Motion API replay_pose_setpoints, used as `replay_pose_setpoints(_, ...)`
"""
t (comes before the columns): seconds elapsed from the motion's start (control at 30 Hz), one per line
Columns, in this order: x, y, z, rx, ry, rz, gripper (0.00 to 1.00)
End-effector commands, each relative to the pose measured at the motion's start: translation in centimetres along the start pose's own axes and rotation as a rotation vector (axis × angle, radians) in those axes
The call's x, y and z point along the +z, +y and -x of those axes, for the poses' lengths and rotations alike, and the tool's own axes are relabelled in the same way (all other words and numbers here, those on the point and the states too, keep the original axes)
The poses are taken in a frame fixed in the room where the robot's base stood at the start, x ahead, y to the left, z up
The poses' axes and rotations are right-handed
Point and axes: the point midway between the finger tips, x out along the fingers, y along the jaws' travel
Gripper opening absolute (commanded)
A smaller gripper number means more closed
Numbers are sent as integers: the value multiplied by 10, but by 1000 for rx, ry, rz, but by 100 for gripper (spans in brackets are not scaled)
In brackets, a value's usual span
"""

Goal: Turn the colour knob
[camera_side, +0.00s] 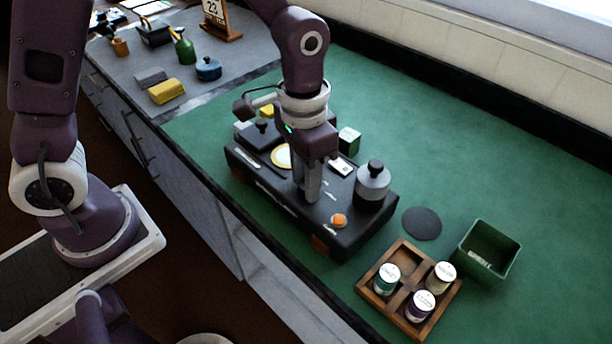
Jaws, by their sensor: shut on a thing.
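A black control box (262,190) stands on the green worktop. My gripper (308,196) points straight down over the middle of its top, with its fingers reaching the panel. The fingers are shut on what appears to be the colour knob, which they hide. A yellow-and-white round dial (282,157) is on the panel just left of my gripper. An orange button (339,220) is near the box's front right, and a small white label plate (341,167) lies to the right of my fingers. The knob's angle cannot be seen.
A grey lidded canister (372,186) stands on the box's right end, close to my gripper. A wooden tray (379,262) with 3 small jars, a dark disc (422,223) and a green bin (489,250) are farther right. The worktop behind them is clear.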

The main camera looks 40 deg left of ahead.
Motion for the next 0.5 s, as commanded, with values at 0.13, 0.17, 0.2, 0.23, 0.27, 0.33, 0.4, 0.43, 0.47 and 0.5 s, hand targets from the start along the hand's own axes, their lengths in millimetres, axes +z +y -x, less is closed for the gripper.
replay_pose_setpoints(0.13,0,0,0,0,-1,0,51)
replay_pose_setpoints(0.17,0,0,0,0,-1,0,53)
replay_pose_setpoints(0.2,0,0,0,0,-1,0,53)
replay_pose_setpoints(0.23,0,0,0,0,-1,0,53)
replay_pose_setpoints(0.27,0,0,0,0,-1,0,53)
replay_pose_setpoints(0.33,0,0,0,0,0,0,53)
replay_pose_setpoints(0.4,0,0,0,0,0,0,53)
replay_pose_setpoints(0.43,0,0,1,0,0,1,53)
replay_pose_setpoints(0.47,0,0,2,0,0,1,53)
replay_pose_setpoints(0.5,-1,0,7,0,3,1,53)
